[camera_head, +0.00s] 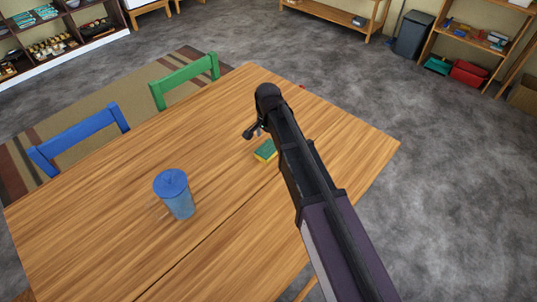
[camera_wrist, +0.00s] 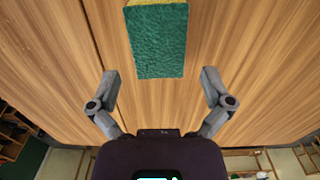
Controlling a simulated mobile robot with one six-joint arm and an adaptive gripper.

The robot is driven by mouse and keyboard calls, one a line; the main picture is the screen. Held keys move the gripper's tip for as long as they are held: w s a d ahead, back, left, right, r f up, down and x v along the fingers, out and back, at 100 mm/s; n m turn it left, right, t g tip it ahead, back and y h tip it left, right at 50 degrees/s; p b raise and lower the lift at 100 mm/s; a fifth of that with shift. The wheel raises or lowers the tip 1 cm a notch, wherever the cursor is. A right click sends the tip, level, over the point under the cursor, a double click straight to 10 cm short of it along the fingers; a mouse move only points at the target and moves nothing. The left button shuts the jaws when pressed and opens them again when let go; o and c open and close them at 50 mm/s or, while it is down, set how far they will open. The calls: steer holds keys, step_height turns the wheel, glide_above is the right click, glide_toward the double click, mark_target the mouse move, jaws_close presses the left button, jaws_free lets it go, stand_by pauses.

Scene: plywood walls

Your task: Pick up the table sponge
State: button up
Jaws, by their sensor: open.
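The sponge (camera_head: 265,150) lies on the wooden table, green on top with a yellow side, and my arm hides part of it in the head view. In the wrist view the sponge (camera_wrist: 158,42) is at the top centre, beyond my fingertips. My gripper (camera_wrist: 160,80) is open and empty, with its two fingers spread to either side below the sponge. In the head view my gripper (camera_head: 256,131) hangs over the table close to the sponge. I see no contact between fingers and sponge.
A blue lidded cup (camera_head: 176,194) stands on the wooden table (camera_head: 110,225), left of the sponge. A blue chair (camera_head: 80,138) and a green chair (camera_head: 186,78) are at the table's far left side. Shelves and a grey bin (camera_head: 412,35) stand farther back. The tabletop around the sponge is mostly clear.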

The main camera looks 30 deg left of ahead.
mark_target(268, 148)
stand_by(0.4)
steer(key=shift+s+f+b, duration=0.2)
steer(key=shift+f+b, duration=2.4)
steer(key=c, duration=0.7)
